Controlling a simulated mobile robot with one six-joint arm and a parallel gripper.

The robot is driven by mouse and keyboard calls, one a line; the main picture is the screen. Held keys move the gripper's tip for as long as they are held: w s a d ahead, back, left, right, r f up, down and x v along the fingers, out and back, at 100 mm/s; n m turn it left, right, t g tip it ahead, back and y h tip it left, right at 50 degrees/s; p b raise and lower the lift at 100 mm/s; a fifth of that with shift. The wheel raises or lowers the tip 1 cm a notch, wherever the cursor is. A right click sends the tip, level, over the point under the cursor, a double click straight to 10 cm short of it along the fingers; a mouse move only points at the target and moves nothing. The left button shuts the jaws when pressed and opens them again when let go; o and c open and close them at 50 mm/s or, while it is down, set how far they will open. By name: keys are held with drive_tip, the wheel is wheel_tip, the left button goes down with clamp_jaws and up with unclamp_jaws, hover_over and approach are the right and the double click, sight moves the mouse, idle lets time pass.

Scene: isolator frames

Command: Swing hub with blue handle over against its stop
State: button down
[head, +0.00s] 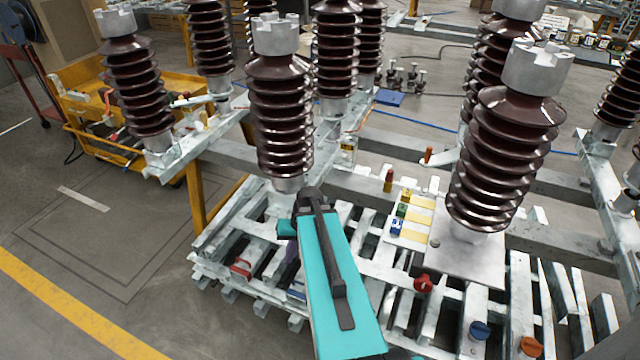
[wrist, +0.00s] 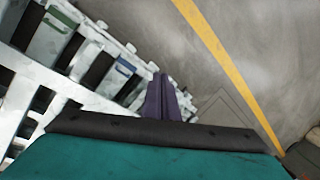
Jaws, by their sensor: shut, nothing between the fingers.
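My gripper (wrist: 161,84) shows in the wrist view as two purple fingers pressed together with nothing between them. In the head view its purple part (head: 291,250) is mostly hidden behind my teal arm. Several blue parts show, and I cannot tell which is the hub's handle. A blue bar (wrist: 123,68) lies on the pale slatted frame, left of my fingers and apart from them in the picture. In the head view, a blue piece (head: 297,292) sits low beside my arm. A round blue knob (head: 479,330) is at the front right. No stop can be made out.
Red (head: 423,284) and orange (head: 530,347) knobs flank the blue knob. A small blue block (head: 396,228) sits beside yellow plates. Tall brown insulators (head: 280,115) rise around my arm. Open floor (head: 120,240) lies left, with a yellow line.

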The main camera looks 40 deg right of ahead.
drive_tip(key=s+a+f+n+g, duration=0.2)
drive_tip(key=s+a+f, duration=0.2)
drive_tip(key=a+f, duration=0.4)
drive_tip(key=s+a+f+n+g, duration=0.1)
drive_tip(key=s+a+f+g, duration=0.1)
drive_tip(key=s+a+f, duration=0.5)
drive_tip(key=s+a+f+n+g+h, duration=0.2)
drive_tip(key=s+a+f, duration=0.4)
drive_tip(key=s+a, duration=0.4)
drive_tip(key=shift+f+n+g+h, duration=0.4)
drive_tip(key=shift+n+g, duration=0.4)
drive_tip(key=shift+n, duration=0.2)
drive_tip(key=c, duration=2.5)
unclamp_jaws()
